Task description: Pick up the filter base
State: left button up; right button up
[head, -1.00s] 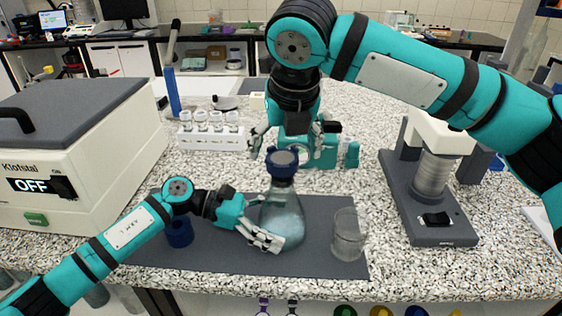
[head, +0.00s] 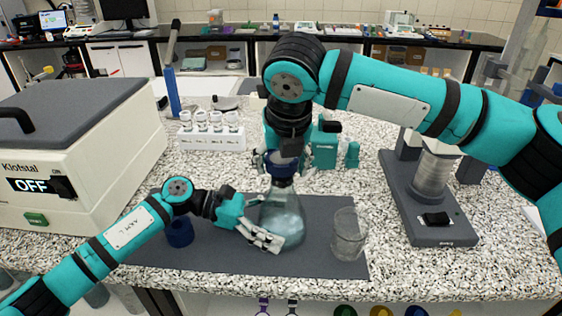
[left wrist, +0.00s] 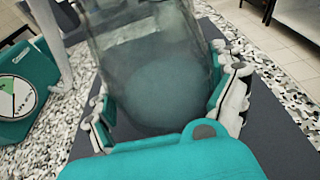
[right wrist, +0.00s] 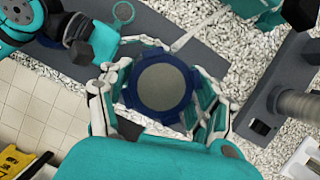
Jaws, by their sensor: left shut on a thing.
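A glass flask (head: 281,213) stands on the dark mat. A blue ring-shaped piece with a grey disc, which looks like the filter base (head: 284,168), sits on its neck. My left gripper (head: 264,238) is shut on the flask's lower body; the left wrist view shows the flask (left wrist: 160,85) between its fingers. My right gripper (head: 280,160) points down over the flask's top. In the right wrist view its fingers stand on both sides of the blue filter base (right wrist: 161,90), open around it; whether they touch it I cannot tell.
A clear beaker (head: 349,236) stands right of the flask and a blue part (head: 180,233) left of it, both on the mat (head: 215,257). A rack of jars (head: 211,136) is behind. A grey-based device (head: 428,205) stands right, a white Klofstal box (head: 80,140) left.

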jog(key=shift+c, duration=0.5)
jog(key=shift+r, duration=0.35)
pick_arm(q)
jog(key=shift+f, duration=0.1)
pick_arm(e)
notch_tip(320, 180, up, 14)
jog(key=shift+r, duration=0.15)
dwell(0.6)
pick_arm(q)
jog(key=o, duration=0.8)
jog(key=shift+c, duration=0.2)
jog(key=shift+w, duration=0.1)
pick_arm(e)
jog(key=shift+w, duration=0.1)
